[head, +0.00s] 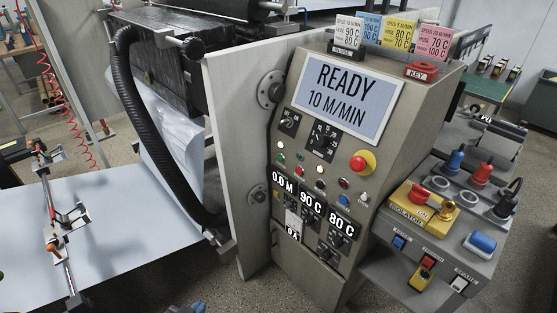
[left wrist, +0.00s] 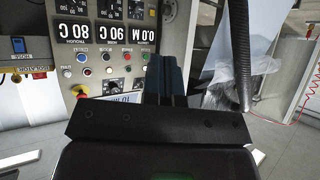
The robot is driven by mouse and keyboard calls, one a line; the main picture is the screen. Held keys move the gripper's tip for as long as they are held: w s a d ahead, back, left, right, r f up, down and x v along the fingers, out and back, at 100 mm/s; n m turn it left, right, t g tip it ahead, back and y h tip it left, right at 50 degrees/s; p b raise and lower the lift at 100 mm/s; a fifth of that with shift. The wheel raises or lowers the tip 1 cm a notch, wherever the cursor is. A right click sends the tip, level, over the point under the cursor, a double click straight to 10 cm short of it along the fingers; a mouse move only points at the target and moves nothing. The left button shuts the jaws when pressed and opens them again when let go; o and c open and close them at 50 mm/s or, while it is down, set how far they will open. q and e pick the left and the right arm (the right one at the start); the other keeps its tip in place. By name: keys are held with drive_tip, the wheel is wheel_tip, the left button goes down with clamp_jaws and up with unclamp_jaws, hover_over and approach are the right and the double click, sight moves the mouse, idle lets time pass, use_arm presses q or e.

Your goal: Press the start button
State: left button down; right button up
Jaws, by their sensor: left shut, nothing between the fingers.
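The control panel (head: 318,215) stands right of the centre in the head view, with a row of small buttons under its display. A small green button (head: 280,157) at the left of that row looks like the start button; its label is too small to read. In the left wrist view, where the panel is upside down, the green button (left wrist: 146,57) is just beyond the fingertips. My left gripper (left wrist: 165,62) is shut and empty in front of the panel, apart from the button as far as I can tell. Only small blue parts show at the head view's bottom edge. My right gripper is not in view.
The display (head: 345,98) reads READY, 10 M/MIN. A red emergency knob (head: 363,162) sits on yellow to the right of the buttons. A side box with an isolator switch (head: 418,210) stands at right. A black hose (head: 150,140) and white sheet (head: 120,240) lie left.

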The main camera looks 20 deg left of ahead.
use_arm(q)
drive_tip(key=shift+w+r, duration=0.15)
drive_tip(key=shift+w, duration=0.15)
idle(0.5)
